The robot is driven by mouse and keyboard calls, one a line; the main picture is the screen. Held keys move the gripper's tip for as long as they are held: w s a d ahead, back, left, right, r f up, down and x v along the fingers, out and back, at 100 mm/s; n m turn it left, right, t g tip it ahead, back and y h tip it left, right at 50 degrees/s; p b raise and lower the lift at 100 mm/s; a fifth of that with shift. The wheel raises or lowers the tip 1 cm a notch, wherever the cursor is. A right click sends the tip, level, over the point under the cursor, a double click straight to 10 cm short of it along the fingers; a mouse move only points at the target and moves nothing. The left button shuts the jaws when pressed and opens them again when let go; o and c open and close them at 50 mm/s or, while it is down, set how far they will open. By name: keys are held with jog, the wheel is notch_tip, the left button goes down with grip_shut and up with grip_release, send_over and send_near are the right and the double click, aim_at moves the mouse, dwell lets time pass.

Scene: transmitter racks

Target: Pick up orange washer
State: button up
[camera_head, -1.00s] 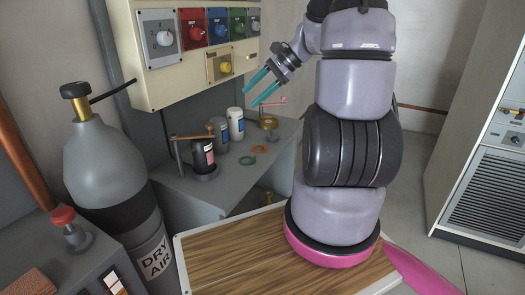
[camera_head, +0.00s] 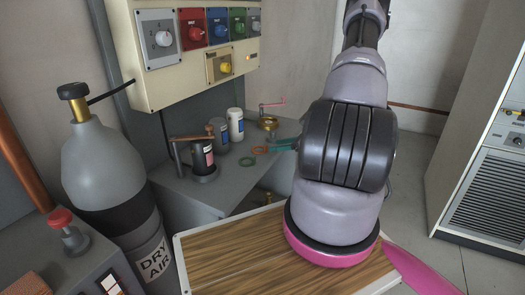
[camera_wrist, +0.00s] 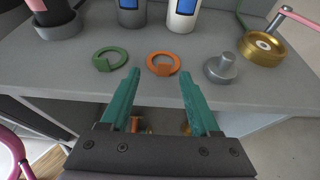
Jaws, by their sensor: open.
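The orange washer (camera_wrist: 163,64) lies flat on the grey bench top in the wrist view, a ring with a small tab on its near edge.
A green washer (camera_wrist: 110,59) lies left of the orange one, and a grey knobbed piece (camera_wrist: 221,68) stands right of it. A brass wheel with a pink crank (camera_wrist: 264,46) is further right. Bottles (camera_head: 235,124) stand behind. The grey bench (camera_wrist: 60,82) has a front edge.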

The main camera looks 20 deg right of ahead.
aim_at(266, 147)
jog(key=shift+d+f+x, duration=0.1)
jog(key=shift+d+x, duration=0.05)
jog(key=shift+x, duration=1.6)
jog(key=shift+d+f+x, duration=0.1)
jog(key=shift+d+x, duration=0.1)
jog(key=shift+x, duration=1.55)
jog(key=shift+w, duration=0.15)
grip_shut()
